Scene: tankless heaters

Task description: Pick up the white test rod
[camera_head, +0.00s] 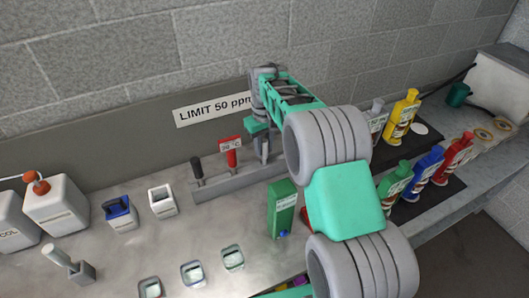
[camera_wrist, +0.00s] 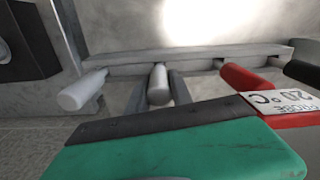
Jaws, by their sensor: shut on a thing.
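In the wrist view a whitish rod (camera_wrist: 158,84) stands between the two grey fingers of my gripper (camera_wrist: 159,90), which is shut on it. Its far end meets the grey rack (camera_wrist: 190,56), and I cannot tell whether it is seated or lifted. A second pale rod (camera_wrist: 82,93) lies to the left, apart from the fingers. In the head view my gripper (camera_head: 264,148) points down over the right part of the rack (camera_head: 222,190). The held rod is mostly hidden there by the fingers.
A red probe (camera_head: 231,152) labelled 20 °C and a black-handled rod (camera_head: 197,170) stand left of my gripper in the rack. A green box (camera_head: 282,207) stands in front. Coloured bottles (camera_head: 428,163) stand to the right. The wall sign (camera_head: 214,108) is close behind.

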